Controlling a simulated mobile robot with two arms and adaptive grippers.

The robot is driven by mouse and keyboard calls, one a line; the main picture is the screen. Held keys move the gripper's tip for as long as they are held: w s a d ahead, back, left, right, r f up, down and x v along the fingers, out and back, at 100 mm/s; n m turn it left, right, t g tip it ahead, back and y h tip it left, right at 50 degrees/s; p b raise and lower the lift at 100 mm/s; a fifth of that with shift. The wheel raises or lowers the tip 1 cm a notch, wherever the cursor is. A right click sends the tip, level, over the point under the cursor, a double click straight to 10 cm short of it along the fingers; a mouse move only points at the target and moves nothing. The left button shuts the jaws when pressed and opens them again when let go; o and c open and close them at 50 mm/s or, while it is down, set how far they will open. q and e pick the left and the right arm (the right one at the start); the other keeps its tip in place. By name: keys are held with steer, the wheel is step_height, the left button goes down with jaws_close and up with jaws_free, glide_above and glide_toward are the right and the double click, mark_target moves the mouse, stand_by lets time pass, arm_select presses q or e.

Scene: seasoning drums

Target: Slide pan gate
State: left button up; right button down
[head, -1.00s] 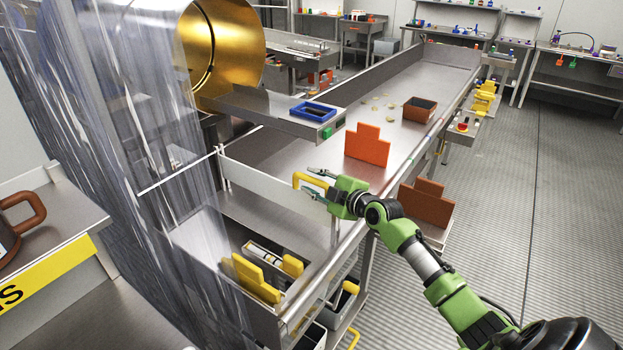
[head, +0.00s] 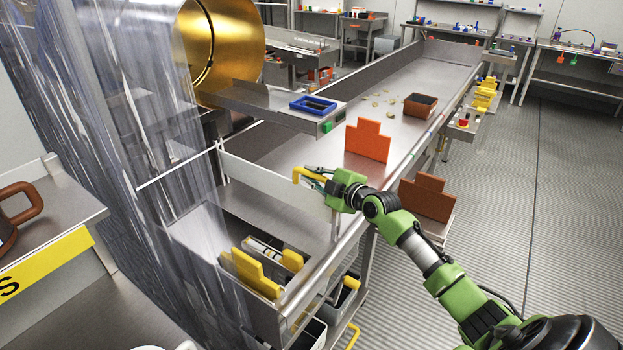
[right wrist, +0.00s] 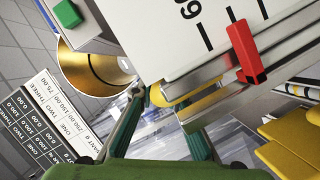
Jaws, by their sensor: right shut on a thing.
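The pan gate (head: 270,185) is a pale upright plate standing across the long steel pan (head: 330,160), with a yellow handle at its right end. The handle (head: 303,174) shows beside my right gripper (head: 316,176) in the head view. My right gripper is shut on this handle. In the right wrist view the green fingers (right wrist: 160,110) close around the yellow handle (right wrist: 172,95). The white gate face (right wrist: 185,30) with black marks and a red pointer (right wrist: 245,55) fills the top there. My left gripper is not in view.
An orange stepped plate (head: 368,140) and a brown box (head: 420,105) are in the pan beyond the gate. A blue tray (head: 313,105) sits on a side shelf. Yellow plates (head: 257,272) lie in the near bin. A gold drum (head: 225,50) and clear curtain (head: 110,120) stand left.

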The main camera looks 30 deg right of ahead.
steer(key=shift+f, duration=0.2)
steer(key=c, duration=2)
jaws_free()
steer(key=v, duration=1.2)
steer(key=shift+r, duration=0.1)
steer(key=shift+s+d, duration=0.1)
